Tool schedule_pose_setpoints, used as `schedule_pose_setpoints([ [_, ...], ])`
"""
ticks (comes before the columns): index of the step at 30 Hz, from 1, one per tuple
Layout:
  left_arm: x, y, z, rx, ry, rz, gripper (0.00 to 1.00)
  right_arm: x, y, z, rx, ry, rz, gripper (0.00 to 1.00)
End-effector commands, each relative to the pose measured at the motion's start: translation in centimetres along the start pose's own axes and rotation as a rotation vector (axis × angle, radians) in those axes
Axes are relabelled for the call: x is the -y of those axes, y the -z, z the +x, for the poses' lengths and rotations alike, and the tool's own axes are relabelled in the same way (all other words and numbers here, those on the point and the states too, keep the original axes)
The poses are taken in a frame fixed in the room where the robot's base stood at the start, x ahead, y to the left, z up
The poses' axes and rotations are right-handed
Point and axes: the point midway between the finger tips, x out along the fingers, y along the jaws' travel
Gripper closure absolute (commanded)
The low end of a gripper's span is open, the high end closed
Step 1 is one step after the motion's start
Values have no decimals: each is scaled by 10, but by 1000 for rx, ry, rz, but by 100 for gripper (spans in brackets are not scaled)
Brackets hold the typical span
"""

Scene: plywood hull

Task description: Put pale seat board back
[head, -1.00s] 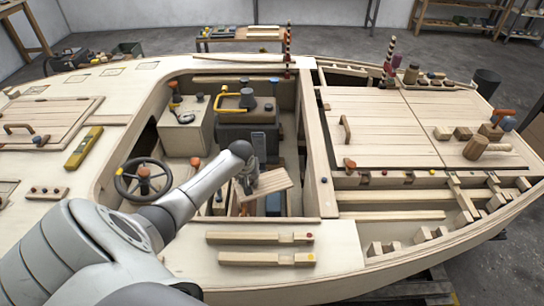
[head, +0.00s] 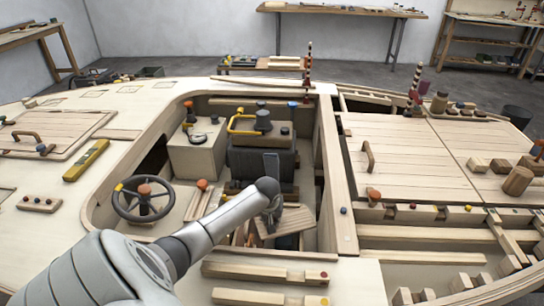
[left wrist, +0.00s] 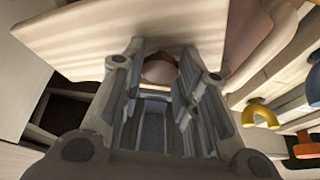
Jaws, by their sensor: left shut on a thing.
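The pale seat board (head: 288,222) is a light wooden panel, held in the open cockpit well between the steering wheel and the planked deck at right. My left gripper (head: 273,208) is shut on it and partly covers it. In the left wrist view the board (left wrist: 110,35) spans the top, just beyond the fingertips of the left gripper (left wrist: 160,75). A rounded brownish part shows between the fingers. I cannot tell whether the board touches anything below it. My right gripper is not in view.
A steering wheel (head: 144,200) stands left of my arm. A dark box (head: 262,163) and a pale console (head: 197,150) stand behind. Two wooden bars (head: 265,273) lie on the near deck. A yellow level (head: 86,160) lies at left.

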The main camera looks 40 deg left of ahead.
Motion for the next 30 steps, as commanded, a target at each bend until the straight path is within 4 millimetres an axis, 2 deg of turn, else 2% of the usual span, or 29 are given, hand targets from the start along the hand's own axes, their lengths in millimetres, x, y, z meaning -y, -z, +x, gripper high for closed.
schedule_pose_setpoints([
  [1, 0, -1, 4, -3, 0, 0, 100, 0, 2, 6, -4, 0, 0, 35],
  [9, 0, -1, 2, -2, 0, 0, 100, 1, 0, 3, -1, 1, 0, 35],
  [24, 0, -5, 14, -3, 0, -1, 100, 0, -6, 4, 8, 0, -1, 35],
  [25, 0, -6, 14, -1, 0, 0, 70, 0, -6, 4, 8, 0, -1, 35],
  [30, 0, -6, 14, -1, 0, 0, 50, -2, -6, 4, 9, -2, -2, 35],
])
